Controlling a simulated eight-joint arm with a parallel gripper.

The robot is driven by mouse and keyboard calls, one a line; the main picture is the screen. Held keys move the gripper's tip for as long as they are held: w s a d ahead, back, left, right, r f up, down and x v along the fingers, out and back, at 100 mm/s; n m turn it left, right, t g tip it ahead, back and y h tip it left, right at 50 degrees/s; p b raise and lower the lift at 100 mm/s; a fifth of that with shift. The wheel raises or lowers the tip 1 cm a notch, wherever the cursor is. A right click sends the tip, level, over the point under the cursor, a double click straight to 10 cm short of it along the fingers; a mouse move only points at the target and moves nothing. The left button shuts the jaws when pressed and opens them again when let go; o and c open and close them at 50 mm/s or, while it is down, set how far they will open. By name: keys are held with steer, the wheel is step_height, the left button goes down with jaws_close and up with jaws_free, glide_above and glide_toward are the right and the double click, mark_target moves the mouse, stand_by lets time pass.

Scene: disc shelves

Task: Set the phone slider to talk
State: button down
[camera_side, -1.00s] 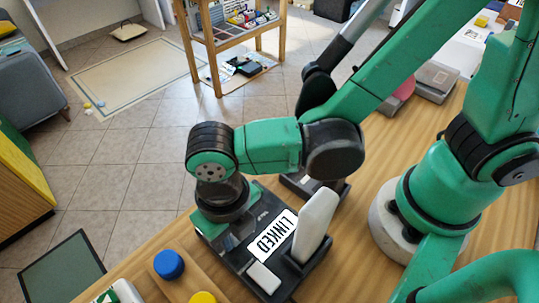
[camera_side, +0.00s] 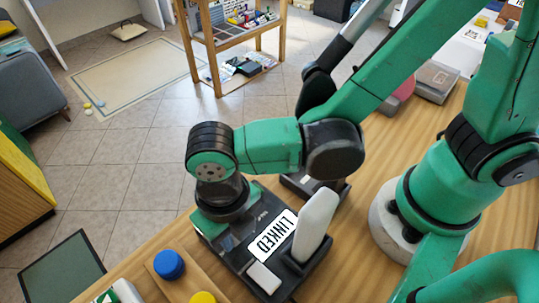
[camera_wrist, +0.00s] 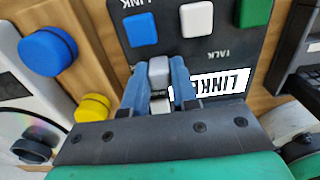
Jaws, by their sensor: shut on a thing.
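The phone (camera_side: 240,262) is a dark base on the wooden table, with a white handset (camera_side: 316,222) standing up on its right side and a white label reading LINKED. In the wrist view its panel (camera_wrist: 185,50) carries blue, white and green squares, a LINK marking at upper left and a TALK marking to the right. My gripper (camera_wrist: 158,84) is shut on a small grey slider knob (camera_wrist: 158,68), a blue finger on each side. The knob sits below the blue and white squares, left of TALK. In the side view my wrist hides the fingers and knob.
A wooden strip beside the phone holds a blue button (camera_side: 168,264) and a yellow button (camera_side: 202,298). A second dark device (camera_side: 300,184) stands behind the phone, partly hidden by my arm. Grey boxes (camera_side: 436,80) lie farther back on the table.

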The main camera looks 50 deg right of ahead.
steer(key=shift+d, duration=1.9)
steer(key=c, duration=0.7)
jaws_free()
steer(key=shift+r, duration=2.85)
